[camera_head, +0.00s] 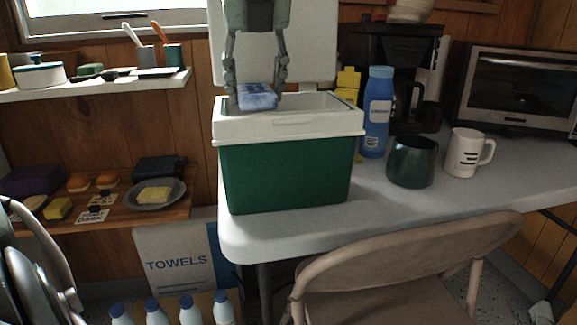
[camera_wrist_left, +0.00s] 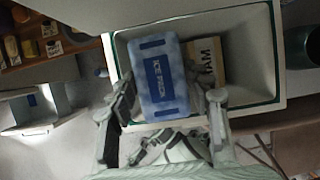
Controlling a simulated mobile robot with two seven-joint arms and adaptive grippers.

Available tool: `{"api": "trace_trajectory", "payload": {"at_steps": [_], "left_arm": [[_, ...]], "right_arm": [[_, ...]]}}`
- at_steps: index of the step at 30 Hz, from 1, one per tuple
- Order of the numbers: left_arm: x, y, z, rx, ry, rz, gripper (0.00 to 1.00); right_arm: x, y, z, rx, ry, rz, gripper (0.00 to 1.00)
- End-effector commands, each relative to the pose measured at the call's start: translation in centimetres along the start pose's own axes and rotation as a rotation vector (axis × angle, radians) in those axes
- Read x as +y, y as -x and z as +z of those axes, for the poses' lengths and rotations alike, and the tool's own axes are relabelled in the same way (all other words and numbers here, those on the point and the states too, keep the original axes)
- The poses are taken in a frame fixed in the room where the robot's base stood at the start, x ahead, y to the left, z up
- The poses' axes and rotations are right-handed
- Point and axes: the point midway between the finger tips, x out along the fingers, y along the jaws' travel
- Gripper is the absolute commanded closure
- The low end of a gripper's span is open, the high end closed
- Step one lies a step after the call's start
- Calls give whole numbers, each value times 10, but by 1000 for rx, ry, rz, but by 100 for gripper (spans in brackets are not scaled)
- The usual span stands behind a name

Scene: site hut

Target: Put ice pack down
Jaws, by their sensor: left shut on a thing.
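The ice pack (camera_head: 257,96) is a light-blue block. In the left wrist view the ice pack (camera_wrist_left: 158,80) shows a dark-blue label reading "ICE PACK". My left gripper (camera_head: 258,90) is shut on it, with a finger on each side; the fingers also show in the left wrist view (camera_wrist_left: 162,103). The gripper comes down from above, and the ice pack is at the opening of the green and white cooler (camera_head: 290,175). In the left wrist view the cooler (camera_wrist_left: 277,45) is open below the pack. I cannot tell whether the pack touches anything inside. My right gripper is not in view.
A box with letters "AM" (camera_wrist_left: 207,62) lies inside the cooler, partly hidden by the pack. The raised lid (camera_head: 310,45) stands behind the opening. A blue bottle (camera_head: 376,112), dark green cup (camera_head: 412,160) and white mug (camera_head: 466,153) stand right of the cooler. A chair (camera_head: 400,270) is in front.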

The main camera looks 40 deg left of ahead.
Motion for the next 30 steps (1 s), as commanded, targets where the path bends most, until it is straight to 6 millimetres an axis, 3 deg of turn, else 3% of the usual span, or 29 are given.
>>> {"api": "trace_trajectory", "payload": {"at_steps": [7,14,19,26,27,30], "left_arm": [[0,-44,-20,5,-2,0,89],[0,-60,-27,5,-1,0,89],[1,-83,-37,6,-2,1,89],[0,-86,-38,4,0,-1,89],[0,-86,-38,4,0,0,47],[0,-86,-38,4,0,0,42]], "right_arm": [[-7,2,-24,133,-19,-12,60],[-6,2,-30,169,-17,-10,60],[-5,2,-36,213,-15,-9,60],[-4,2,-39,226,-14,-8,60],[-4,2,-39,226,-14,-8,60],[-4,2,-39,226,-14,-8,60]]}}
